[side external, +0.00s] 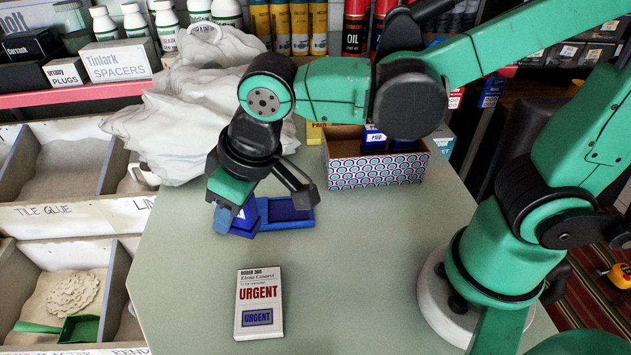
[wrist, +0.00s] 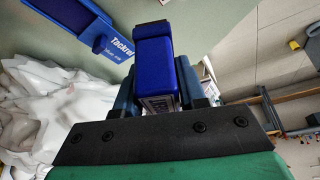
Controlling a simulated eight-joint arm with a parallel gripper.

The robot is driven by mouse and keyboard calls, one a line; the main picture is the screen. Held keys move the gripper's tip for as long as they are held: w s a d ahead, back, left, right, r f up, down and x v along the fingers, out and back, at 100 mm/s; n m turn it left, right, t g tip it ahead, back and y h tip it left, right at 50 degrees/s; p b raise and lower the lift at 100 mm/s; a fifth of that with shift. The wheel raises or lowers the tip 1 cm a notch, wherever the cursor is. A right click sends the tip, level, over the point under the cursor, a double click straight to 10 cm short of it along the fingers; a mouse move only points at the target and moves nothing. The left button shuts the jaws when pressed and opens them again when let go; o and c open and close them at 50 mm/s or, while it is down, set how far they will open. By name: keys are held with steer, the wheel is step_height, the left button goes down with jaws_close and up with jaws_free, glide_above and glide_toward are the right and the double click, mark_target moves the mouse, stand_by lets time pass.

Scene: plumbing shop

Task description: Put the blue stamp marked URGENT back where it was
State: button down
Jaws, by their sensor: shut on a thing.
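My gripper (side external: 246,208) is shut on a blue stamp (side external: 243,222) just left of the blue ink pad (side external: 290,213) in the side view. I cannot tell there whether stamp and pad touch. In the wrist view the stamp (wrist: 154,60) stands between my fingers; its label is too small to read. The pad, with white lettering, shows at the upper left (wrist: 68,22). A card (side external: 258,285) printed URGENT in red lies on the table with a blue framed URGENT imprint. A patterned open box (side external: 376,172) at the back holds blue stamps (side external: 374,138), one marked PAID.
A crumpled white bag (side external: 185,110) lies behind and left of my gripper. Bottles and cans stand behind on a shelf. The green-grey tabletop (side external: 370,260) is clear right of the card.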

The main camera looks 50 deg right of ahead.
steer(key=w+d+r+m+h, duration=0.2)
steer(key=w+d+r+m, duration=0.15)
steer(key=d, duration=0.35)
steer(key=w+d+r+m+h, duration=0.1)
steer(key=w+d+r+m, duration=0.15)
steer(key=d+m, duration=0.3)
step_height(320, 180, up, 7)
steer(key=m+g+h, duration=0.2)
steer(key=m+h, duration=0.1)
steer(key=m, duration=0.6)
glide_above(345, 149)
steer(key=a, duration=0.2)
steer(key=f, duration=1.9)
steer(key=shift+s+d+f, duration=0.15)
steer(key=shift+s+d, duration=0.1)
steer(key=shift+d, duration=0.05)
steer(key=shift+f, duration=0.1)
steer(key=c, duration=0.8)
jaws_free()
